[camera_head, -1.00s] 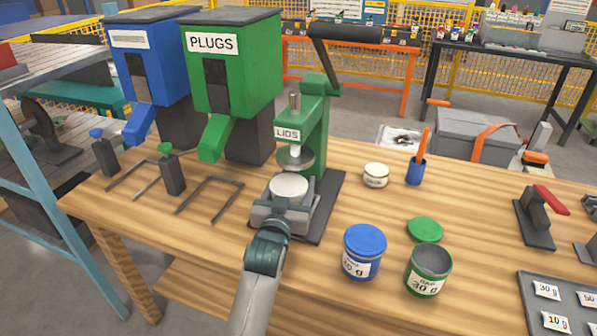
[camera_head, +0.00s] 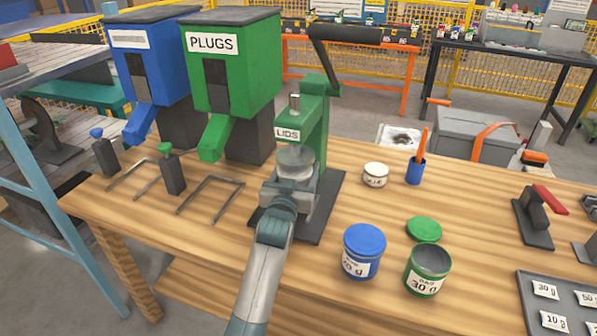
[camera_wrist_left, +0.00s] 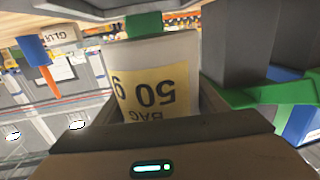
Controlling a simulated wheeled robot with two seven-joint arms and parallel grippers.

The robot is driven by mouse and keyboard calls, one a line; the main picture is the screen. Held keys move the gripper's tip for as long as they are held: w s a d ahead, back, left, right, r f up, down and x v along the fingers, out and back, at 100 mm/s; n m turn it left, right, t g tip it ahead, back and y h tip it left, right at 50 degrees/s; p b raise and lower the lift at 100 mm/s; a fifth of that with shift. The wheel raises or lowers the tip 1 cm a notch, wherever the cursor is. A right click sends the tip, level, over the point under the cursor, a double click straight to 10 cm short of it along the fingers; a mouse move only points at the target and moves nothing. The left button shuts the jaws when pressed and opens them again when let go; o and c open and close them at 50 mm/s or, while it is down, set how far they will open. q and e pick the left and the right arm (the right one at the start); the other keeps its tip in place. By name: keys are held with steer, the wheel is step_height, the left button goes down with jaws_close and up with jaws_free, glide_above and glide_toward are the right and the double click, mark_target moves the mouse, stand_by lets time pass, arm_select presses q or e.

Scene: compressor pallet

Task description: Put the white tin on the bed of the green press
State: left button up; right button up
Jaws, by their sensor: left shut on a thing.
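The white tin (camera_head: 297,172) is in my left gripper (camera_head: 292,184), in the throat of the green press (camera_head: 315,125). In the left wrist view the tin (camera_wrist_left: 155,75) fills the middle, its yellow label reading 50 g upside down, with the gripper (camera_wrist_left: 160,125) shut around it. In the head view the tin's top overlaps the round press plate under the LIDS sign. The press bed (camera_head: 325,215) is mostly hidden by my gripper, so I cannot tell whether the tin touches it. My right gripper is in no view.
A small white glue pot (camera_head: 375,175) and a blue cup (camera_head: 416,172) with an orange brush stand right of the press. A blue-lidded tin (camera_head: 364,250), an open green tin (camera_head: 428,270) and a green lid (camera_head: 424,229) are nearer. The green PLUGS hopper (camera_head: 232,75) stands left.

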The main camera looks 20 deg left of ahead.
arm_select(q)
steer(key=shift+w+f, duration=0.4)
steer(key=shift+f, duration=0.65)
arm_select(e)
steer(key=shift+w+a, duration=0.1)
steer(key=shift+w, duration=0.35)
arm_select(q)
steer(key=shift+s, duration=0.1)
